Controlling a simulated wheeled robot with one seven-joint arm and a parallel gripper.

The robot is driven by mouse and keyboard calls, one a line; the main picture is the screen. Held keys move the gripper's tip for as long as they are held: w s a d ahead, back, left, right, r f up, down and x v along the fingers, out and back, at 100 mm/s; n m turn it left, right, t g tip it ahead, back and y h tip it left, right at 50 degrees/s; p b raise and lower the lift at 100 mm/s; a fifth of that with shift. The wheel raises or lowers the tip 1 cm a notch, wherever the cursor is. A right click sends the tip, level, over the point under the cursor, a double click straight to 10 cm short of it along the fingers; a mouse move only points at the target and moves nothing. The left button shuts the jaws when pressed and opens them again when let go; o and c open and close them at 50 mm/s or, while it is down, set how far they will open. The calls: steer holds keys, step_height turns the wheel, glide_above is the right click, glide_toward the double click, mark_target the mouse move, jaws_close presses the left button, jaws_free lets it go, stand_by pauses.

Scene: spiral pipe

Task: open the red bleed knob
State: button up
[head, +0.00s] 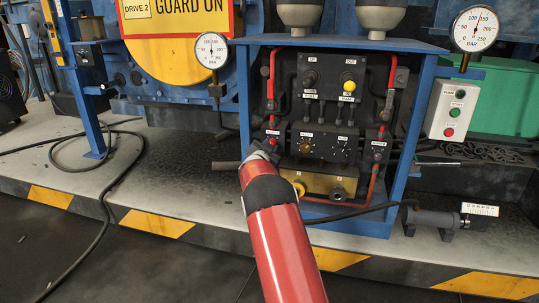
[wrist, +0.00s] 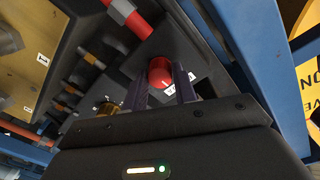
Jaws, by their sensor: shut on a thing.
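The red bleed knob (wrist: 160,71) is a round, glossy red knob on a dark block, seen in the wrist view. My gripper (wrist: 161,88) has one dark finger on each side of it and is shut on the knob. A white label beside the knob is partly hidden by the right finger. In the head view my gripper (head: 262,152) reaches the left side of the dark valve panel, at the lower end of the left red pipe. There my own wrist hides most of the knob, and its turn cannot be read.
The blue frame (head: 244,100) stands close beside my gripper on the left. A brass knob (head: 304,148) and a yellow block (head: 325,184) sit to the right. Cables lie on the left ledge.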

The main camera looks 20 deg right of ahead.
steer(key=m+b, duration=0.5)
steer(key=m, duration=0.4)
steer(key=shift+f+y, duration=0.1)
steer(key=shift+y, duration=0.2)
stand_by(0.5)
steer(key=o, duration=1)
steer(key=shift+c, duration=0.2)
steer(key=shift+s+a, duration=0.1)
steer(key=v, duration=0.7)
steer(key=shift+s+a, duration=0.15)
steer(key=shift+s, duration=0.15)
